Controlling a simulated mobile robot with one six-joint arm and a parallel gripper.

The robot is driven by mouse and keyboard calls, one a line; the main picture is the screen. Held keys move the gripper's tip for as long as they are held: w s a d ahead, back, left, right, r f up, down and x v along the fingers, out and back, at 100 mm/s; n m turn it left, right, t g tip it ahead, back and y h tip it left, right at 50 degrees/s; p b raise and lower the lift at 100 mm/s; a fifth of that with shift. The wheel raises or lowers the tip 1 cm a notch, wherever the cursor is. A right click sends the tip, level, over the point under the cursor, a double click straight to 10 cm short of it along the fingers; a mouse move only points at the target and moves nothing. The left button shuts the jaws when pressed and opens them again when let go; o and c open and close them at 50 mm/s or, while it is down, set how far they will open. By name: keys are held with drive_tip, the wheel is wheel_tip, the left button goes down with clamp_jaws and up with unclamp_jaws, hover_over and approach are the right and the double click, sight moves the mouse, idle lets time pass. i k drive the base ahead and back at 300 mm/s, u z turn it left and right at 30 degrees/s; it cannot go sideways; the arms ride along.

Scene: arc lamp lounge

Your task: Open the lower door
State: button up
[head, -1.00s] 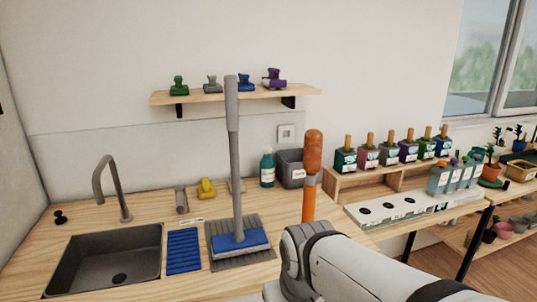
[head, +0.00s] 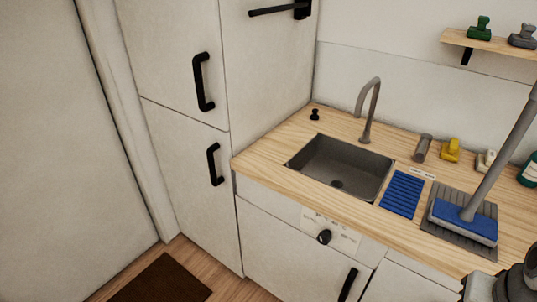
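The tall white cabinet at the left has two doors, one above the other. The lower door (head: 190,190) looks shut, flush with the cabinet front. Its black bar handle (head: 214,164) is upright near the door's upper right edge. The upper door (head: 165,60) also looks shut and has a longer black handle (head: 203,82). Part of my arm shows at the bottom right corner, well away from the lower door. My gripper's fingers are not in view, so its opening is hidden.
The counter (head: 262,158) with a sink (head: 340,165) stands right of the cabinet. Below it is a front with a black knob (head: 324,237) and handle (head: 348,284). A grey-handled brush (head: 465,215) stands on the counter. A brown mat (head: 160,282) lies on the floor.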

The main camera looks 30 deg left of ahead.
sight(194, 156)
drive_tip(key=u, duration=2.25)
drive_tip(key=i, duration=1.15)
drive_tip(key=z, duration=0.5)
